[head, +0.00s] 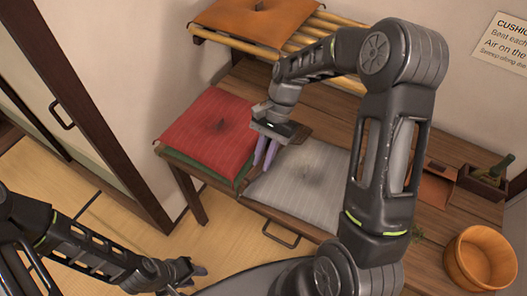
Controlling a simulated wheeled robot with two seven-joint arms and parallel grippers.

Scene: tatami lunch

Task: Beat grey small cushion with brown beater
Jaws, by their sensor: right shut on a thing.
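The grey small cushion (318,188) lies on the wooden table, with a dark smudge on its top. My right gripper (265,163) reaches down at its back left edge, beside the red cushion. My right arm hides the grey cushion's right side. My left gripper (198,277) is low at the bottom of the view, away from the cushions; its opening is unclear.
A red cushion (205,135) with a dark smudge lies over a green one at the table's left end. An orange cushion (250,22) lies on a bamboo rack (325,30) behind. A wooden bucket (480,258) and a box with a dark bottle (487,180) are at right.

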